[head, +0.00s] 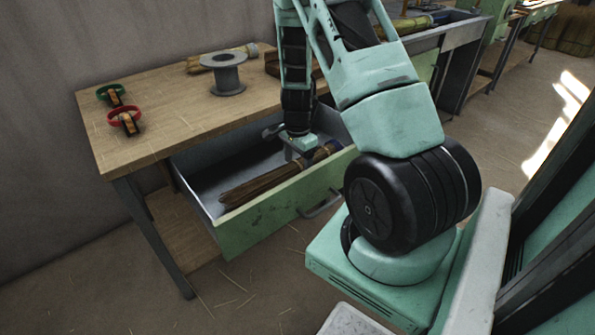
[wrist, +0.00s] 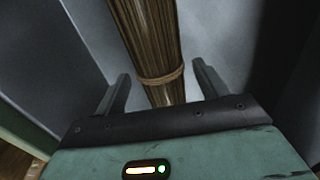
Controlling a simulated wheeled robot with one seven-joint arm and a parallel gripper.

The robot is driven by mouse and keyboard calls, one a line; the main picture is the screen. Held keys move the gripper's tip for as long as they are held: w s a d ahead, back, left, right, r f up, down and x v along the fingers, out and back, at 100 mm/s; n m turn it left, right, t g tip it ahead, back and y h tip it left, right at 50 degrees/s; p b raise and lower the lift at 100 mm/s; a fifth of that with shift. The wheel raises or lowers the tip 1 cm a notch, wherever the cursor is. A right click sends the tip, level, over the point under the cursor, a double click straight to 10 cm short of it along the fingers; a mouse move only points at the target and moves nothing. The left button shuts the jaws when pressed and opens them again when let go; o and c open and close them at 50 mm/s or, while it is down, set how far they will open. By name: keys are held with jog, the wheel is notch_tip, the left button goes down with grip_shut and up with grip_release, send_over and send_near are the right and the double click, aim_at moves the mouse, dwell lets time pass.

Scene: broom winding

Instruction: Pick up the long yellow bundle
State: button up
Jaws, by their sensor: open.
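A long brown-yellow bundle of stalks (head: 254,186) lies in the open drawer, its right end dark blue near my gripper. In the wrist view a brown stalk bundle (wrist: 148,35) with a thin tie around it runs from the top edge down between the fingers. My gripper (head: 290,152) is low inside the drawer, at the bundle's right part. In the wrist view my gripper (wrist: 160,76) is open, with one finger on each side of the bundle and gaps showing. A paler yellow bundle (head: 222,57) lies on the table behind a spool.
The open drawer's green front (head: 285,213) and side walls surround my gripper. On the wooden table (head: 175,117) stand a grey spool (head: 227,74), a green ring item (head: 111,94) and a red ring item (head: 124,120). More bundles lie at the back right (head: 410,24).

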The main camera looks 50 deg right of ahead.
notch_tip(320, 180, down, 2)
jog(key=shift+f, duration=0.25)
jog(key=c, duration=1.2)
jog(key=shift+r, duration=0.1)
